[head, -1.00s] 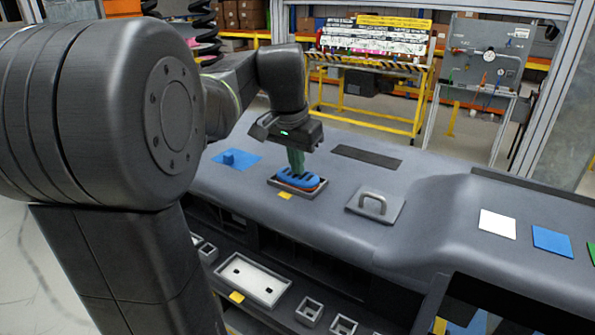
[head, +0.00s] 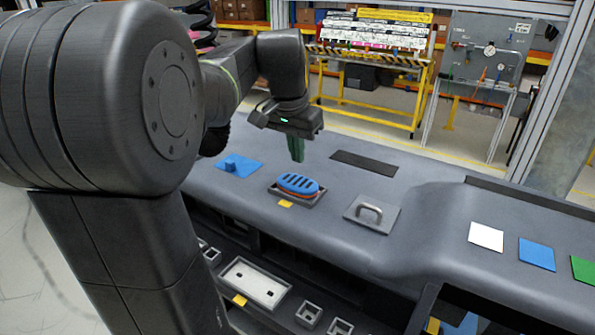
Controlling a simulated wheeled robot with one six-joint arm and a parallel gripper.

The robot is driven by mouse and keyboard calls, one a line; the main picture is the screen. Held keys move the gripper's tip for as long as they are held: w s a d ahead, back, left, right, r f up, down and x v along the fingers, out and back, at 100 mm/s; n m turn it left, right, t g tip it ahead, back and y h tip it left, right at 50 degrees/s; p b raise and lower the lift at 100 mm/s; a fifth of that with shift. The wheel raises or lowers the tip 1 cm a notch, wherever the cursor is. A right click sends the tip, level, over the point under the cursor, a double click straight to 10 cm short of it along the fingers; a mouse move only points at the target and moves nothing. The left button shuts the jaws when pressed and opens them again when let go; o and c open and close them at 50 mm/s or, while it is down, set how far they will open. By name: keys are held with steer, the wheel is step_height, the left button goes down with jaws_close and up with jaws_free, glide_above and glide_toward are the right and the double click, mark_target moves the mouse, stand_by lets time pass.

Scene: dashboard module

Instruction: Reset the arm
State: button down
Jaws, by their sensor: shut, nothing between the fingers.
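My gripper (head: 296,157) shows in the head view with its green fingers pointing down. Its fingers are together with nothing between them. It hangs in the air above and apart from the blue slotted piece (head: 298,183). That piece sits in a dark tray (head: 279,193) on the grey dashboard (head: 240,205), with a thin orange-red edge showing below it. My arm reaches in from the left and hides part of the dashboard's left end.
A blue knobbed piece (head: 238,166) lies to the left and a metal handle plate (head: 372,213) to the right. A dark strip (head: 365,163) lies behind. White (head: 486,236), blue (head: 537,254) and green (head: 584,269) squares lie at right. A grey tray (head: 255,282) sits on the lower shelf.

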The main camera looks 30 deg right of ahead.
mark_target(298, 180)
step_height(298, 180, up, 2)
steer(key=shift+r+p, duration=0.25)
steer(key=shift+p, duration=0.5)
steer(key=shift+f, duration=0.15)
step_height(298, 180, down, 7)
steer(key=b, duration=0.7)
steer(key=shift+f, duration=0.1)
